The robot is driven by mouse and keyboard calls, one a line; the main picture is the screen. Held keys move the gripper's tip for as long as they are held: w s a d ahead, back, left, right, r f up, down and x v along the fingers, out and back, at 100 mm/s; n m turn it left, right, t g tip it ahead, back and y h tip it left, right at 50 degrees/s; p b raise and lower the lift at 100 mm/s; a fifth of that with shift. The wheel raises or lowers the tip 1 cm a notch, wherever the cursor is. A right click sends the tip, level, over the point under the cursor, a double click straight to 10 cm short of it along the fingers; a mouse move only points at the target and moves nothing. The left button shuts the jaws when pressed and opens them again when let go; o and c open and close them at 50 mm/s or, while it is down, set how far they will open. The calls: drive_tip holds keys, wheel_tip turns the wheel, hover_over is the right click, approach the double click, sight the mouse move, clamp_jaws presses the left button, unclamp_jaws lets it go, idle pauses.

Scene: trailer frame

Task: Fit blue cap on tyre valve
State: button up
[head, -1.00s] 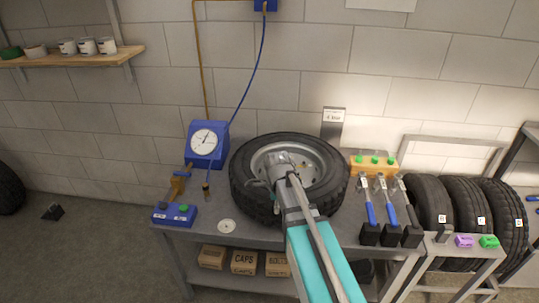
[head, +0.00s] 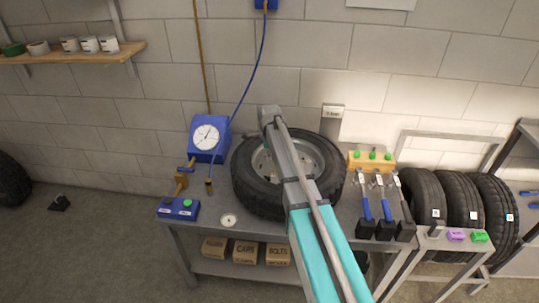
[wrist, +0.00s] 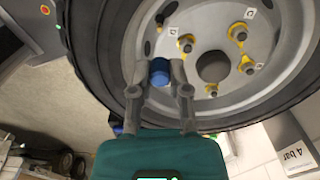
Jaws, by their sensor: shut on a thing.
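My gripper (wrist: 160,68) is shut on the blue cap (wrist: 160,78), which sits between its two grey fingers in the wrist view. The tyre (wrist: 96,62) and its pale metal rim (wrist: 205,30) fill the picture beyond the fingers. A small dark stem-like part (wrist: 160,20) shows on the rim just past the cap; I cannot tell for sure that it is the valve. The cap looks apart from it. In the head view the tyre (head: 243,186) lies flat on the bench, and my arm crosses over it, hiding the gripper, cap and valve.
Yellow-marked wheel nuts (wrist: 240,34) stand on the rim. A blue gauge box (head: 207,138) with a hose is left of the tyre. A yellow block (head: 371,160) and several blue-handled tools (head: 366,208) stand to the right. A dial (head: 229,220) lies on the front bench.

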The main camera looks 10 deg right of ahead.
drive_tip(key=shift+f, duration=0.1)
drive_tip(key=shift+f+b, duration=2.55)
drive_tip(key=shift+b, duration=0.05)
drive_tip(key=shift+f+b, duration=1.55)
drive_tip(key=shift+b, duration=0.05)
drive_tip(key=o, duration=0.9)
drive_tip(key=shift+c, duration=0.2)
drive_tip(key=o, duration=0.5)
drive_tip(key=shift+s, duration=0.1)
